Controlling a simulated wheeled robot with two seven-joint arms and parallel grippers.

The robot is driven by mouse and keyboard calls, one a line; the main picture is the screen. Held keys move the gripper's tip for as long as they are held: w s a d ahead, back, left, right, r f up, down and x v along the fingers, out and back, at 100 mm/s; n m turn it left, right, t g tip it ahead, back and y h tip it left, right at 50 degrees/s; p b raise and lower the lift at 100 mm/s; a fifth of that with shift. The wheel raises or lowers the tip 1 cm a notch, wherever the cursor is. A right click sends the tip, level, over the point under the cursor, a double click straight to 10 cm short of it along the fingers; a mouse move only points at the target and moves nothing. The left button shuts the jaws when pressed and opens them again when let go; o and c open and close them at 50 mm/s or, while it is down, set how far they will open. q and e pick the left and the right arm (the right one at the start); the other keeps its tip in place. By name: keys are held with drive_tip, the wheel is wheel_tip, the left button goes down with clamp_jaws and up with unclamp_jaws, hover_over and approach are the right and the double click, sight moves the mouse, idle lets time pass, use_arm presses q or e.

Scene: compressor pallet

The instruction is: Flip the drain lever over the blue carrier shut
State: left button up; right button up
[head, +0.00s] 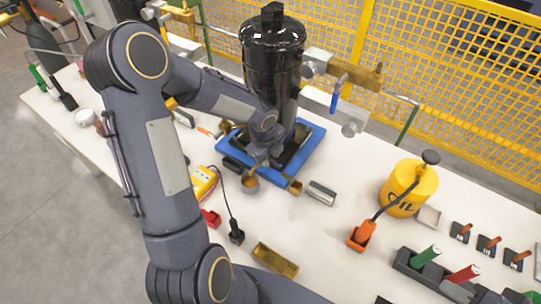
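The blue carrier (309,150) is a blue frame on the white table, and a glossy black tank (272,65) stands upright on it. One of my arms reaches across from the left, and its gripper, my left gripper (257,164), points down at the carrier's front, close to the tank's foot. Its fingers are small and partly hidden by the wrist, so I cannot tell whether they hold anything. I cannot make out the drain lever; the wrist covers that spot. My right gripper is not in view.
A brass valve (362,77) with a blue handle (335,102) is behind the carrier to the right. A yellow oil can (408,187), a yellow meter (203,183) and a brass tray (275,261) stand on the table. A yellow mesh fence (440,80) runs behind.

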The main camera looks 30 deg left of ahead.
use_arm(q)
clamp_jaws()
drive_tip(key=shift+w+d+f+n+b, duration=0.1)
drive_tip(key=shift+w+f+n+b, duration=0.1)
drive_tip(key=shift+n+b, duration=0.35)
drive_tip(key=shift+r, duration=0.1)
drive_tip(key=shift+r+n, duration=0.15)
drive_tip(key=shift+n, duration=0.1)
unclamp_jaws()
wheel_tip(320, 180, up, 8)
drive_tip(key=s, duration=0.1)
drive_tip(key=shift+s+f, duration=0.2)
